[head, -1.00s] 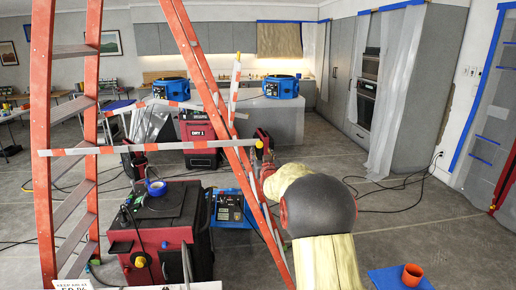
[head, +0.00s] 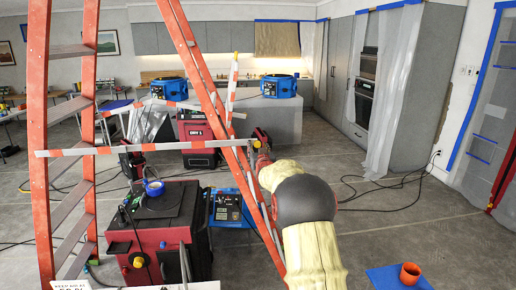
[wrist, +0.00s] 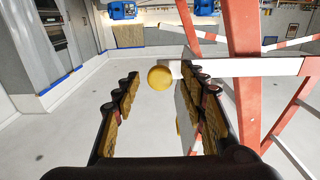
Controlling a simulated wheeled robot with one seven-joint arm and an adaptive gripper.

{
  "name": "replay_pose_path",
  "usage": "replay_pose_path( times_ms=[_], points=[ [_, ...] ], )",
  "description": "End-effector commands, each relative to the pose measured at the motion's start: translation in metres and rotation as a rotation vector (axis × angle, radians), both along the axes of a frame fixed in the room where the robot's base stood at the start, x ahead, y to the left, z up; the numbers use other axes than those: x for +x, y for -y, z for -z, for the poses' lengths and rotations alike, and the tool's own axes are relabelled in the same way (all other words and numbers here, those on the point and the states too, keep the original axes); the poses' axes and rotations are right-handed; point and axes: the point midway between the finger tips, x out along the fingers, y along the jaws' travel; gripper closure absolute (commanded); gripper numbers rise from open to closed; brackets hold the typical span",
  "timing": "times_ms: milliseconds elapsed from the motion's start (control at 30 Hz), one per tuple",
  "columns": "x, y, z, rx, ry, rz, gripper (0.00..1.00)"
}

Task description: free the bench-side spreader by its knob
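A red-and-white striped spreader bar (head: 110,150) runs level across the orange stepladder (head: 38,140) in the head view. Its right end is near my gripper (head: 262,146). In the wrist view the striped bar (wrist: 255,66) comes in from the right, and a round yellow knob (wrist: 159,77) sits at its end. My gripper (wrist: 161,74) is open, and the knob shows between its two fingers with space on the left side. I cannot tell whether the right finger touches the bar. In the head view the gripper's fingers are small and partly hidden by my arm.
Another striped bar (head: 232,80) stands steeply behind the ladder. A red-and-black machine (head: 150,240) stands under the ladder, beside a blue unit (head: 230,207). An orange cup (head: 410,273) stands on a blue mat (head: 385,280). Cables lie on the floor at right, where there is open room.

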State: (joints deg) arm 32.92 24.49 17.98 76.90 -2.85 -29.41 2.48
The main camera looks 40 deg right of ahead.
Motion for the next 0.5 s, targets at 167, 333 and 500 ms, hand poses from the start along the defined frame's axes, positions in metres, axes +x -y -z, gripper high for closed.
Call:
replay_pose_path(
  times_ms=[167,333,500],
  points=[
    [-0.0001,-0.0001,0.0001,0.0,0.0,0.0,0.7],
    [-0.0001,-0.0001,0.0,0.0,0.0,0.0,0.8],
    [0.0,-0.0001,0.0001,0.0,0.0,0.0,0.89]
  ],
)
